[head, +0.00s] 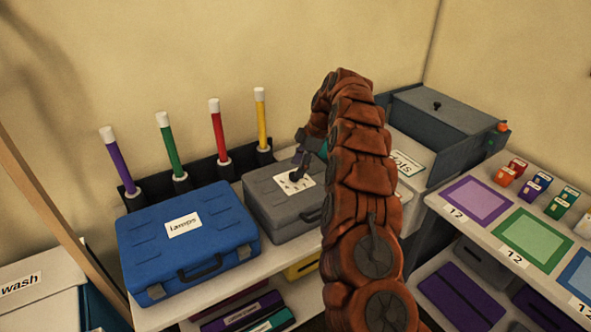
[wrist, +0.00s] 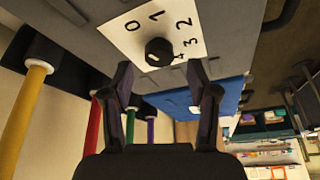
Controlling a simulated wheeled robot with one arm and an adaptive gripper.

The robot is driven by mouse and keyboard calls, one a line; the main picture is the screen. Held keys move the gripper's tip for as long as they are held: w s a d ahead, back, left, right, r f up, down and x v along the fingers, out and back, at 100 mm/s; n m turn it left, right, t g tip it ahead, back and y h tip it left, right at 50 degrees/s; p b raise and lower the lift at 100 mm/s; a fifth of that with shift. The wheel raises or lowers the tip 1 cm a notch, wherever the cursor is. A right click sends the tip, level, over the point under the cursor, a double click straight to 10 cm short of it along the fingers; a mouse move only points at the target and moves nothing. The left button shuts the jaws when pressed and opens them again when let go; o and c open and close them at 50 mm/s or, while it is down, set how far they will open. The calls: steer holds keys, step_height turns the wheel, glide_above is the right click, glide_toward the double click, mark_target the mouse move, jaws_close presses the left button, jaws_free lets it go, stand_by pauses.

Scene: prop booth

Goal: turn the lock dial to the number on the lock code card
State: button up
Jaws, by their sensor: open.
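The lock dial is a black round knob (wrist: 158,52) on a white plate (wrist: 118,38) marked 0, 1, 2, 3 and 4. A small pale mark shows on the knob, but I cannot tell for sure which number it points at. The plate is on top of a grey case (head: 262,196) in the head view. My gripper (wrist: 160,72) is open, with one finger on each side of the knob in the picture; I see no clear contact. I cannot make out a lock code card.
A blue case (head: 222,218) labelled "Lamps" stands left of the grey case. Purple, green, red and yellow sticks (head: 262,118) stand behind. A grey-blue box (head: 440,115) is at the back right. A shelf with coloured mats (head: 477,205) and small padlock-like blocks is at right.

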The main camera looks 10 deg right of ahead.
mark_target(294, 178)
steer(key=shift+p+x, duration=0.4)
steer(key=shift+x, duration=1.05)
steer(key=shift+c, duration=0.3)
jaws_close()
